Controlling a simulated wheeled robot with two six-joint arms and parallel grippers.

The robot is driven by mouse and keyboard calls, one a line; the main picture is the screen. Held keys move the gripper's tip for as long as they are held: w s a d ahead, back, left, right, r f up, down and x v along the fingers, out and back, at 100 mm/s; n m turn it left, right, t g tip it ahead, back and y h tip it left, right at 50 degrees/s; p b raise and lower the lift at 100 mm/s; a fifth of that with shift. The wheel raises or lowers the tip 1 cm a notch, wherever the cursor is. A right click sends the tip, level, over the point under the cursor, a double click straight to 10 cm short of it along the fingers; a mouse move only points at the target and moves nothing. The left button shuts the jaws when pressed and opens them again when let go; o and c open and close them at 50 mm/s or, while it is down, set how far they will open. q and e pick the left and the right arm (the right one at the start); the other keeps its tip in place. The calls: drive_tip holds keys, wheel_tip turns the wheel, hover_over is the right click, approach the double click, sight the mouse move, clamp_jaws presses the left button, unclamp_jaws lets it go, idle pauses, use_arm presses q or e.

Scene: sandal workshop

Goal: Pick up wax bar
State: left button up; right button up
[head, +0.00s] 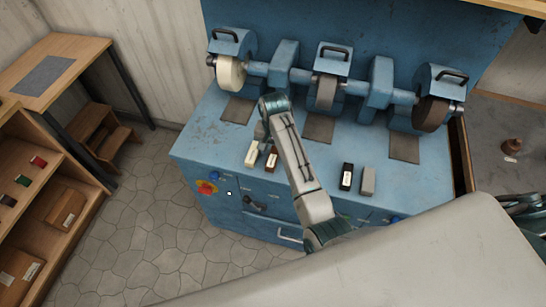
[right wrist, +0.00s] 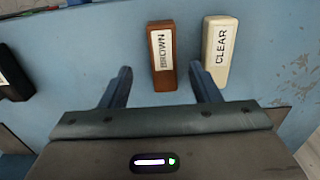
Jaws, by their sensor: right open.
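Several wax bars lie on the blue bench top. The cream bar (head: 251,153) is labelled CLEAR in the right wrist view (right wrist: 218,52). The brown bar (head: 271,160) beside it is labelled BROWN in the right wrist view (right wrist: 161,55). A black bar (head: 346,177) and a grey bar (head: 368,181) lie farther right. My right gripper (head: 263,141) is above the bench by the cream and brown bars. In the right wrist view the gripper (right wrist: 166,90) is open and empty, with the brown bar ahead between its fingers. My left gripper is not in view.
The blue bench (head: 200,130) carries a cream wheel (head: 231,73) and two darker wheels behind the bars, with dark pads (head: 318,129) in front. A red and yellow switch (head: 207,188) is on its front. A wooden shelf (head: 70,165) stands at left.

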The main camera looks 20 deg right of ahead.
sight(272, 160)
drive_tip(key=f, duration=0.1)
drive_tip(key=f+p, duration=0.1)
drive_tip(key=a+f+p, duration=0.1)
drive_tip(key=shift+s+f, duration=0.25)
drive_tip(key=shift+s, duration=0.1)
drive_tip(key=shift+w+d+f, duration=0.1)
drive_tip(key=shift+f, duration=0.5)
drive_tip(key=c, duration=1.1)
drive_tip(key=shift+o, duration=0.2)
